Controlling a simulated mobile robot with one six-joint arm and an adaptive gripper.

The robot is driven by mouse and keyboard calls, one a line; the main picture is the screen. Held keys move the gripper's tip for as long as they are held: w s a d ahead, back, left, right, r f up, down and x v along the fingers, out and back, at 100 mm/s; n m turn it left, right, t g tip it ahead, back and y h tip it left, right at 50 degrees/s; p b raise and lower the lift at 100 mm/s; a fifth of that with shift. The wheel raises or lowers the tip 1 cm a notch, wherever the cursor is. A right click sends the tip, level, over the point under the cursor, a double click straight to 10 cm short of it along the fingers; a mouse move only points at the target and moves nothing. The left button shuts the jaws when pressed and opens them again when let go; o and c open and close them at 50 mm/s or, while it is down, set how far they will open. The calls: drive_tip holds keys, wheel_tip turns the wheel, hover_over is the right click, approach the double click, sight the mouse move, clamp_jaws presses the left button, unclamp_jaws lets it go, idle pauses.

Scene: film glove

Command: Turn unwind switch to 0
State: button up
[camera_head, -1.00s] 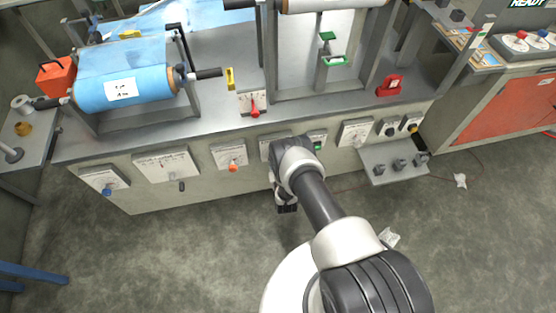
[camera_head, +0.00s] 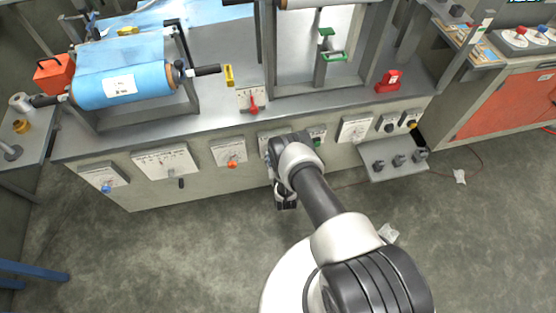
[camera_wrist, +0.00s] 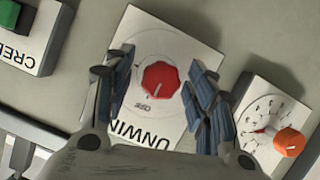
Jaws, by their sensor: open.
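The unwind switch (camera_wrist: 160,90) is a red faceted knob with a light pointer line, on a white plate (camera_wrist: 146,40) lettered "UNWIN", the rest of the word hidden. In the wrist view my gripper (camera_wrist: 165,85) is open, with one finger on each side of the knob and visible gaps to both. I cannot tell how far the fingertips are from the plate. In the head view my gripper (camera_head: 286,196) hangs in front of the machine's front panel, and my arm hides the knob there.
An orange knob (camera_wrist: 289,142) on a dial plate sits right of the unwind plate in the wrist view. A green button (camera_wrist: 14,18) is at the upper left. In the head view a blue film roll (camera_head: 122,86) lies on the machine top, and a grey shelf (camera_head: 394,160) juts out at the right.

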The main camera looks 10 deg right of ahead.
drive_tip(key=v, duration=1.2)
